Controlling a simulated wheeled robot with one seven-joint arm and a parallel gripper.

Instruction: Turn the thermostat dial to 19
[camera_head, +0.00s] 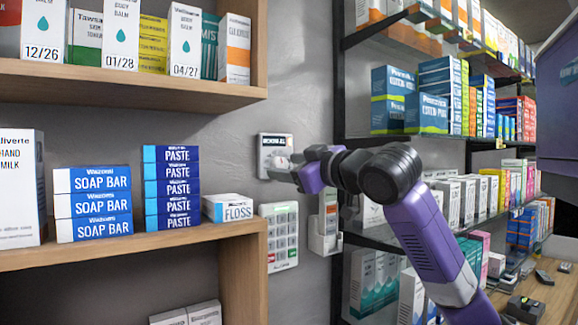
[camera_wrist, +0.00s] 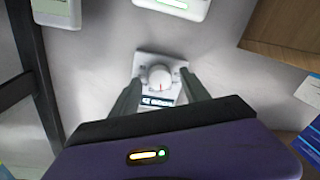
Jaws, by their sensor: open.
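The thermostat (camera_head: 275,141) is a small white box on the grey wall, right of the wooden shelves. Its display is too small to read for certain. In the wrist view the thermostat (camera_wrist: 148,62) appears upside down, with a round white dial (camera_wrist: 160,77) bearing a red mark. The mark points toward the display (camera_wrist: 158,101). My gripper (camera_head: 283,167) is at the thermostat and partly hides its lower part in the head view. In the wrist view my gripper (camera_wrist: 163,84) is open, with one finger on each side of the dial. I cannot tell whether they touch it.
A white keypad panel (camera_head: 280,236) is on the wall below the thermostat, with a handset-like device (camera_head: 326,222) beside it. Wooden shelves (camera_head: 130,245) with boxed goods stand at left. Black-framed shelves (camera_head: 338,110) full of boxes stand at right, behind my arm.

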